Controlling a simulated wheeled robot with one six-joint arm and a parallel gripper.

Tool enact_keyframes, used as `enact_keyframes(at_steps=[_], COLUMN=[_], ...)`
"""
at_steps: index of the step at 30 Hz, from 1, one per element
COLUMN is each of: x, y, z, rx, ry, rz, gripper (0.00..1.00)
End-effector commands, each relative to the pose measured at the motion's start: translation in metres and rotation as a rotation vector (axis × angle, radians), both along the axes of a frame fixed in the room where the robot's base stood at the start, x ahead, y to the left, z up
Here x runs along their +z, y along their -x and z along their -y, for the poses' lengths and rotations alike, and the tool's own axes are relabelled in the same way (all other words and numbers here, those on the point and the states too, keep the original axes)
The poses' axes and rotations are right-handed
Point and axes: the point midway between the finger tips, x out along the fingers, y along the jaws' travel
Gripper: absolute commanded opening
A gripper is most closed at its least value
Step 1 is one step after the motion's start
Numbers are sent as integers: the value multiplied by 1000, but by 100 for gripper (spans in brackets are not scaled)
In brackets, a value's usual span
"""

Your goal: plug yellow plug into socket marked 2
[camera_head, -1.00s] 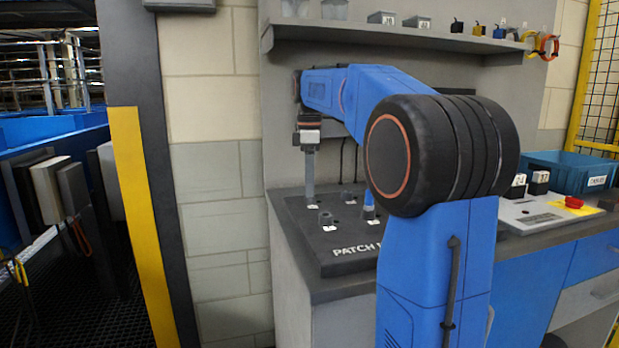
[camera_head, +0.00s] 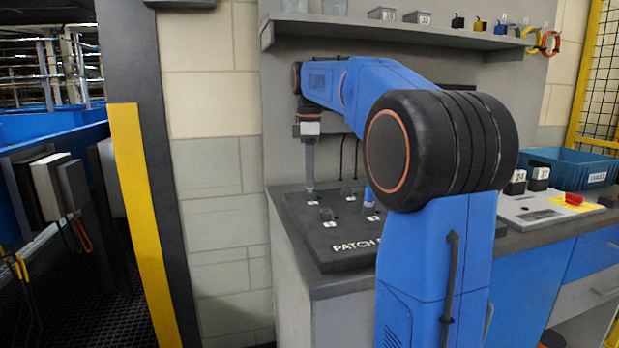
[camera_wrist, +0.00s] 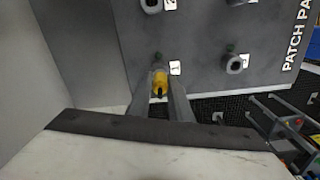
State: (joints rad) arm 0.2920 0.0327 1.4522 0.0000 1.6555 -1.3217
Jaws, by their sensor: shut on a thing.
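In the wrist view, the yellow plug (camera_wrist: 160,80) sits between the two fingers of my gripper (camera_wrist: 160,90), which is shut on it. The plug is beside the label reading 1 (camera_wrist: 175,68) on the dark patch panel (camera_wrist: 205,40). Whether it touches the panel or sits in a socket is unclear. The label that looks like 2 (camera_wrist: 171,4) is at the top edge, next to a grey socket (camera_wrist: 151,5). In the head view, my gripper (camera_head: 310,188) points down at the panel's (camera_head: 345,258) back left; the plug is hidden there.
Another grey socket (camera_wrist: 235,64) lies right of the plug. In the head view, a blue piece (camera_head: 369,196) stands on the panel, partly behind my arm. A shelf (camera_head: 400,35) runs above the bench. A blue bin (camera_head: 570,172) stands at right.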

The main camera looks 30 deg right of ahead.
Motion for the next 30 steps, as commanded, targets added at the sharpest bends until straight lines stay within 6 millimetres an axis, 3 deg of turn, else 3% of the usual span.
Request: enact_keyframes(at_steps=[30], x=[22], y=[0], z=[0], rx=[0], ry=[-1], rz=[-1], gripper=[0])
